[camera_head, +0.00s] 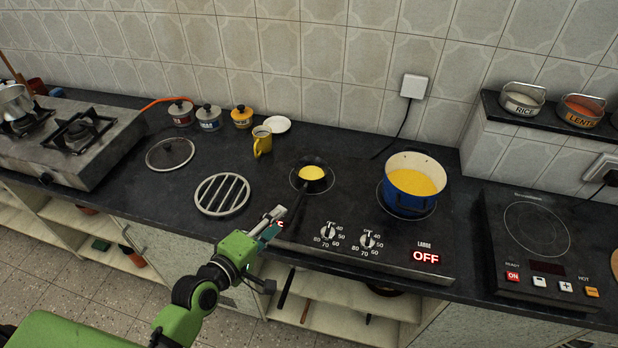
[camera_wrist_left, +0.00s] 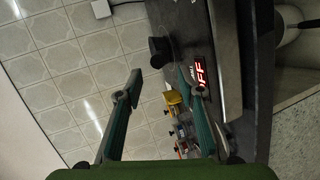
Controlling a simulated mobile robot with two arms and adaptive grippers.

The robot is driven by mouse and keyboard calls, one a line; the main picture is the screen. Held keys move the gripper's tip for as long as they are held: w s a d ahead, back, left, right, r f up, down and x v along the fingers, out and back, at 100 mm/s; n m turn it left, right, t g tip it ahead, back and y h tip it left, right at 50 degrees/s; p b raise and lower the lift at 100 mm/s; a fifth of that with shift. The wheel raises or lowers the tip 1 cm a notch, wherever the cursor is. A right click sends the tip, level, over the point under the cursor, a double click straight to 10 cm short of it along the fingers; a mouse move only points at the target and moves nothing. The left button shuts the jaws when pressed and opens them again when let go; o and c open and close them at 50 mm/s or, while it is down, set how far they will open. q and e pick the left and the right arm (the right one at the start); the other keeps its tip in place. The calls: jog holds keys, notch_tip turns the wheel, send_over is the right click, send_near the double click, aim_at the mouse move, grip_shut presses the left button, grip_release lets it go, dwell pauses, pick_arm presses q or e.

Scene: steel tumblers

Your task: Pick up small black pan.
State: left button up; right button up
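The small black pan (camera_head: 324,186) sits on the left ring of the dark double cooktop, with yellow contents inside. Its black handle points toward the front left of the counter. My left gripper (camera_head: 273,222) is at the cooktop's front left edge, close to the handle's end, and looks apart from it. In the left wrist view my left gripper (camera_wrist_left: 162,86) is open and empty, its fingers wide apart. A dark shape (camera_wrist_left: 160,52) beyond the fingertips there looks like part of the pan, but it is small and dim. My right gripper is not in view.
A blue pot (camera_head: 411,201) with yellow contents stands on the right ring. A yellow mug (camera_head: 262,145), a white saucer (camera_head: 277,125), a round metal grate (camera_head: 221,209) and a glass lid (camera_head: 170,153) are left of the pan. Knobs (camera_head: 328,232) line the cooktop front.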

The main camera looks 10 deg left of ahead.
aim_at(291, 207)
pick_arm(q)
jog(key=shift+x, duration=0.95)
jog(key=shift+w+d, duration=0.15)
jog(key=shift+d, duration=0.05)
jog(key=shift+w, duration=0.2)
jog(key=p+x, duration=0.1)
jog(key=x, duration=0.3)
jog(key=shift+w+d+f+p, duration=0.15)
jog(key=shift+w+d+p, duration=0.05)
jog(key=shift+d+p, duration=0.15)
jog(key=shift+a, duration=0.1)
jog(key=shift+c, duration=0.4)
grip_shut()
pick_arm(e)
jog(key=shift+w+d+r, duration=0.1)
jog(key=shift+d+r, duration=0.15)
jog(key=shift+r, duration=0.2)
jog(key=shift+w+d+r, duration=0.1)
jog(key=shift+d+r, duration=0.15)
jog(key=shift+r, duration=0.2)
